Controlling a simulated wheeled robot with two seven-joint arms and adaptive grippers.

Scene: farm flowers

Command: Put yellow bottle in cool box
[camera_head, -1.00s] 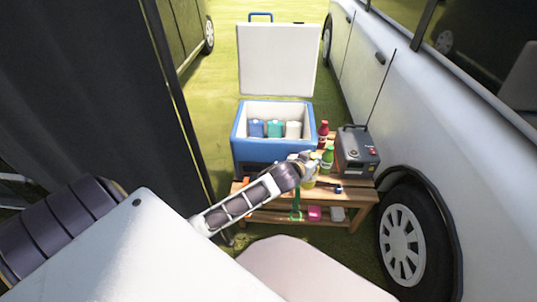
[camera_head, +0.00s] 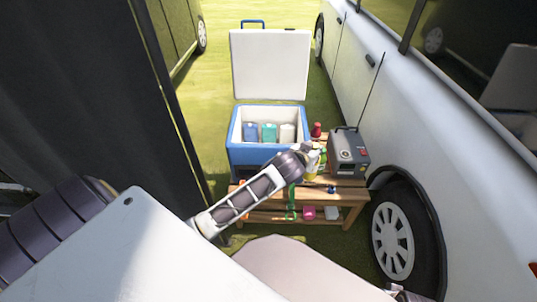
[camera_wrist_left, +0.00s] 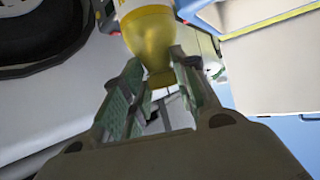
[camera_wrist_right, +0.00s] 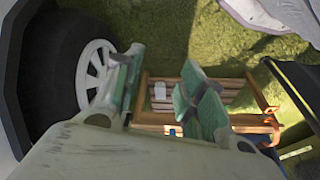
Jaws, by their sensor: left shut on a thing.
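The yellow bottle (camera_wrist_left: 151,42) is between the fingers of my left gripper (camera_wrist_left: 150,88), which is shut on it. In the head view the yellow bottle (camera_head: 313,169) is small and partly covered by my left gripper (camera_head: 308,155), in front of the red bottle and near the box's right side. The blue cool box (camera_head: 262,154) stands open behind the wooden table, its white lid (camera_head: 270,65) raised. It holds a blue, a teal and a white item along the back. My right gripper (camera_wrist_right: 160,88) is open and empty in the right wrist view.
A wooden table (camera_head: 348,190) carries a grey power unit (camera_head: 349,153) at its right; a red bottle (camera_head: 316,130) stands beside it. Pink and white items lie on the lower shelf. A white vehicle (camera_head: 440,120) bounds the right, a dark panel (camera_head: 80,90) the left.

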